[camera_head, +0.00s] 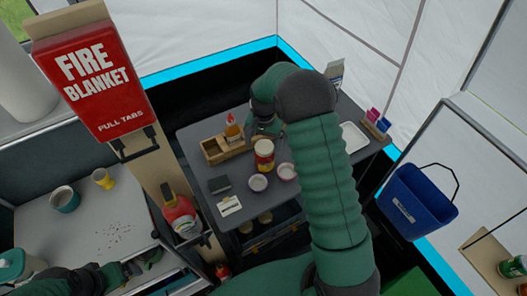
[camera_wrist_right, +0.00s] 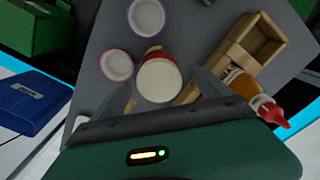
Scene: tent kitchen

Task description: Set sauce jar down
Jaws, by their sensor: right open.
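The sauce jar (camera_head: 264,155), red with a pale lid and a yellowish label, stands upright on the dark grey table (camera_head: 205,135). In the right wrist view its round pale lid (camera_wrist_right: 159,80) shows from above. My right gripper (camera_head: 264,128) is just behind the jar in the head view, partly hidden by my arm. In the right wrist view its open fingers (camera_wrist_right: 166,96) are on either side of the jar; I cannot tell whether they touch it. My left gripper (camera_head: 135,268) is low at the left, over the side counter, its jaws unclear.
Two small bowls (camera_head: 258,183) (camera_head: 286,171) stand close in front of the jar. A wooden caddy (camera_head: 214,152) and a red-capped sauce bottle (camera_head: 232,128) are left of it. A white tray (camera_head: 354,138) lies right. A blue bucket (camera_head: 415,205) hangs beyond the table.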

